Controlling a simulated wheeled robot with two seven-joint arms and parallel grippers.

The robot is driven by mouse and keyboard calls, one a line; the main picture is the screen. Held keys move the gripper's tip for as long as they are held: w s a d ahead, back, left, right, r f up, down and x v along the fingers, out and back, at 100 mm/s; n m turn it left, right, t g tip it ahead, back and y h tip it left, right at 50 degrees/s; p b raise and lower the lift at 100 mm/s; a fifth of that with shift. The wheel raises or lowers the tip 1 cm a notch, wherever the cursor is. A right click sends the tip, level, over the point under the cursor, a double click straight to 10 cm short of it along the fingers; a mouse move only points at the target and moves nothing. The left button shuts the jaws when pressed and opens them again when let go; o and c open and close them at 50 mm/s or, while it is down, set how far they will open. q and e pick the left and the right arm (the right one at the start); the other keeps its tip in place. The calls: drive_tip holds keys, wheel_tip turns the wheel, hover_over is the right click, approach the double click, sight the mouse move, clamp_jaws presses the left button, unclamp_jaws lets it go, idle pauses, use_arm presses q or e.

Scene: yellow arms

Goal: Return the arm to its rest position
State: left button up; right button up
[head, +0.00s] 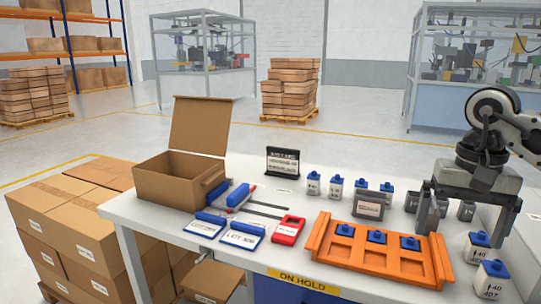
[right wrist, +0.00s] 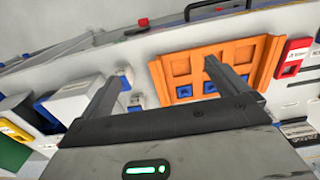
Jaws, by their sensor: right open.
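My right arm (head: 490,110) comes in from the right edge of the head view, with its dark gripper (head: 466,218) pointing down over the right part of the white table. The two fingers are wide apart with nothing held between them. The left finger hangs by the right end of the orange tray (head: 318,240), and whether it touches anything cannot be told. In the right wrist view the open gripper (right wrist: 162,80) shows, with one fingertip overlapping the tray (right wrist: 240,52). My left arm and gripper are not in view.
Three blue pieces (head: 376,236) sit in the tray. Blue-capped white containers (head: 495,281) stand at the right, below the gripper, and more stand behind the tray. A grey block (head: 369,205), a black sign (head: 283,161), a red-framed label (head: 289,230) and an open carton (head: 165,184) occupy the table.

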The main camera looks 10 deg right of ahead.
drive_tip(key=s+a+f+m+g+y, duration=0.15)
drive_tip(key=a+f+y, duration=0.3)
drive_tip(key=a, duration=0.75)
drive_tip(key=s+a+f+m+g+y, duration=0.15)
drive_tip(key=a+f+y, duration=0.35)
drive_tip(key=a, duration=0.7)
drive_tip(key=s+a+r+m+t+y, duration=0.2)
drive_tip(key=a+r+m+t+y, duration=0.3)
drive_tip(key=a+m+y, duration=0.75)
drive_tip(key=w+d+f+m+t+h, duration=0.1)
drive_tip(key=d+f+m+t+h, duration=0.3)
drive_tip(key=m, duration=0.6)
drive_tip(key=w+d+f+m+t+h, duration=0.1)
drive_tip(key=d+m+t+h, duration=0.1)
drive_tip(key=m+t, duration=0.6)
drive_tip(key=w+d+f+m+t+h, duration=0.2)
drive_tip(key=d+m+t+h, duration=0.15)
drive_tip(key=m, duration=0.85)
drive_tip(key=s+d+f+m+g+h, duration=0.2)
drive_tip(key=s+f+m, duration=0.4)
drive_tip(key=f+m, duration=0.3)
drive_tip(key=s+d+f+m+g+h, duration=0.3)
drive_tip(key=s+f+m+h, duration=0.3)
drive_tip(key=f+m, duration=0.3)
drive_tip(key=shift+d+f+g+h, duration=0.25)
drive_tip(key=shift+f+g+h, duration=0.2)
drive_tip(key=shift+f+g, duration=0.25)
